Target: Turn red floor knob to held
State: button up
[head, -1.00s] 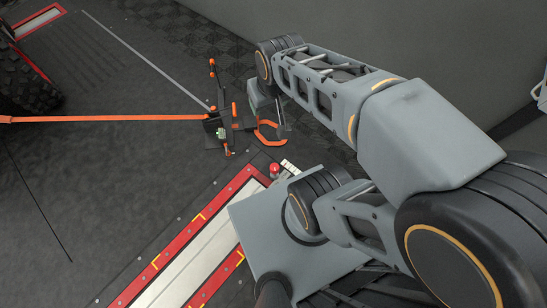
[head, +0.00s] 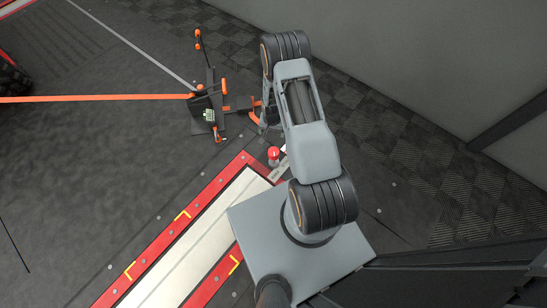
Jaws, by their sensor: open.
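The red floor knob (head: 273,153) stands on the dark floor close to the far end of the red-bordered plate, just left of my arm. Its pointer and any position marking are too small to read. My gripper (head: 266,122) shows only in part beneath the far end of my arm, just beyond the knob and apart from it in the picture. It is open, and I see nothing held in it. The arm hides much of it.
A black and orange stand (head: 208,108) is left of my gripper, with an orange strap (head: 95,98) running left from it. The red-bordered pale plate (head: 187,236) runs toward the lower left. A grey wall (head: 420,60) rises at the right.

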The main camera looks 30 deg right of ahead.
aim_at(274, 152)
jog(key=f+b, duration=0.2)
jog(key=f, duration=0.4)
jog(key=s+f+b, duration=0.1)
jog(key=f+b, duration=0.1)
jog(key=f, duration=0.4)
jog(key=f+b, duration=0.2)
jog(key=f, duration=0.5)
jog(key=shift+s+d, duration=0.1)
jog(key=shift+s, duration=0.05)
jog(key=c, duration=0.9)
